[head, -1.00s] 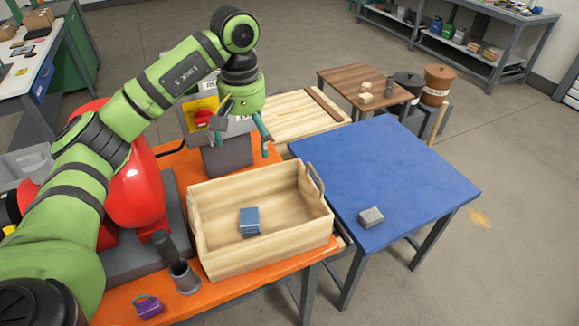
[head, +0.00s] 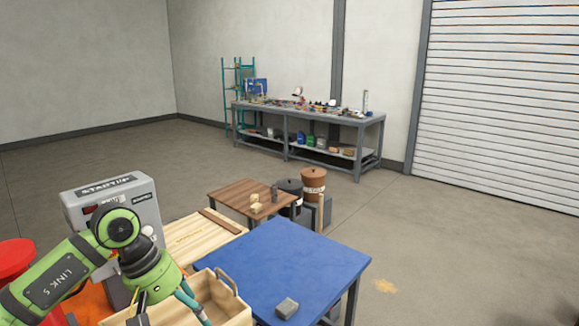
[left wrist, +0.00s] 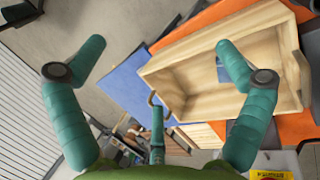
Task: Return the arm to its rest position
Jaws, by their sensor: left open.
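My left arm (head: 60,275) is green and comes in from the lower left of the head view. Its gripper (head: 165,310) points down near the wooden crate (head: 236,305), partly cut off by the bottom edge. In the left wrist view the teal fingers (left wrist: 160,75) are spread wide with nothing between them. The crate also shows there (left wrist: 165,72), beyond the fingers, with a blue block (left wrist: 232,66) inside, partly hidden by a finger. My right gripper is in neither view.
A blue table (head: 290,262) with a grey block (head: 287,307) stands right of the crate. A control box (head: 140,200) stands behind the arm. A brown table (head: 240,192), bins (head: 313,186) and a workbench (head: 310,115) are farther back. Open floor lies to the right.

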